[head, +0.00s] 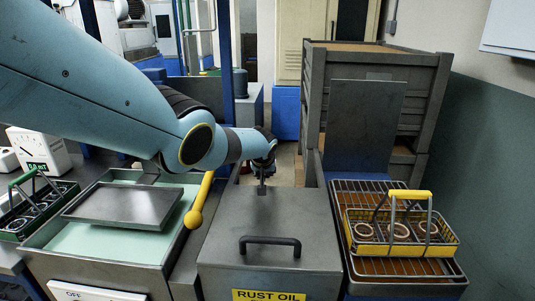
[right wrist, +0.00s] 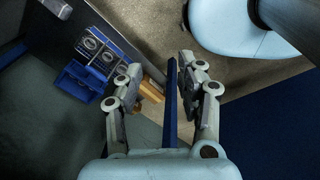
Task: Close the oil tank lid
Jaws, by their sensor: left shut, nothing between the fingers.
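The oil tank lid (head: 270,215) is a dark grey panel with a black bar handle (head: 270,241). It lies about flat over the box labelled RUST OIL (head: 269,295); whether it is fully seated I cannot tell. My left gripper (head: 262,186) is shut and empty, pointing down at the lid's far edge; contact is unclear. In the right wrist view my right gripper (right wrist: 168,88) is open, its fingers on either side of a thin blue upright edge (right wrist: 171,110), with gaps visible. My right gripper does not show in the head view.
A yellow-handled basket of rings (head: 400,232) stands on a wire rack at right, before an upright dark panel (head: 365,125). Stacked grey crates (head: 380,58) are behind. A flat metal plate (head: 125,205), a yellow-ended lever (head: 197,210) and a green-handled basket (head: 38,208) are at left.

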